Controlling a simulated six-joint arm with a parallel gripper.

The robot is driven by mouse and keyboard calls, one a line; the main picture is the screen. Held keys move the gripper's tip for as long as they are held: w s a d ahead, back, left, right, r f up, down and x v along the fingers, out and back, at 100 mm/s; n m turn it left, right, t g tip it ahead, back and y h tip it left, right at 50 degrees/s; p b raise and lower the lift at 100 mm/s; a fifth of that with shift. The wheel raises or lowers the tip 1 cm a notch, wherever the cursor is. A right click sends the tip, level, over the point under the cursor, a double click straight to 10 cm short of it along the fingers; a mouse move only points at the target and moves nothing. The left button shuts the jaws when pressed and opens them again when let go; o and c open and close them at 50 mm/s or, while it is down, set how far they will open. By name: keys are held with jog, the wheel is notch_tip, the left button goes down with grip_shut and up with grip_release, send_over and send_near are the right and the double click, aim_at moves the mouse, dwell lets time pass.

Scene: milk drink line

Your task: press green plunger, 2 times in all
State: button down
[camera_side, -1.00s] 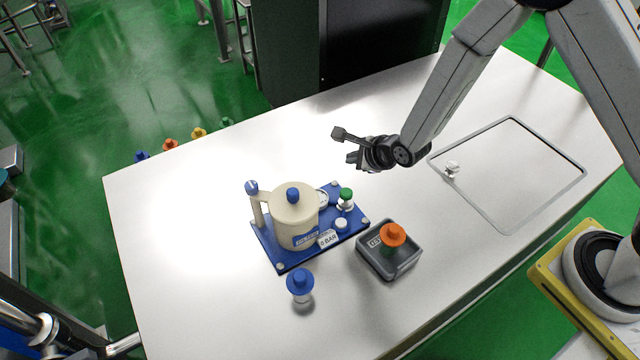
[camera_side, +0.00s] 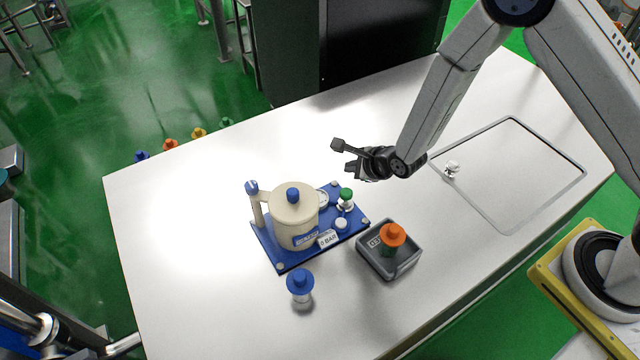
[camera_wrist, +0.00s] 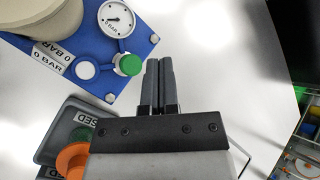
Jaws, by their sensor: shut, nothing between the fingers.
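The green plunger (camera_side: 346,193) stands at the right side of the blue base plate (camera_side: 291,262), beside the cream vessel (camera_side: 296,218). In the wrist view the green plunger (camera_wrist: 129,65) shows as a round cap to the left of my fingertips. My gripper (camera_side: 352,168) is above the table, up and slightly right of the plunger in the side view, and apart from it. In the wrist view my gripper (camera_wrist: 159,62) has its two dark fingers together with nothing between them.
A gauge (camera_wrist: 116,19) and a white button (camera_wrist: 84,70) sit near the plunger. A grey tray (camera_side: 404,270) holds an orange-topped part (camera_side: 392,235). A blue-topped part (camera_side: 299,283) stands in front of the plate. The table right of the plunger is clear up to the recessed panel (camera_side: 520,170).

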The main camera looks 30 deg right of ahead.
aim_at(346, 191)
jog(key=shift+f, duration=3)
jog(key=shift+f, duration=1.5)
dwell(1.7)
jog(key=shift+r, duration=1.5)
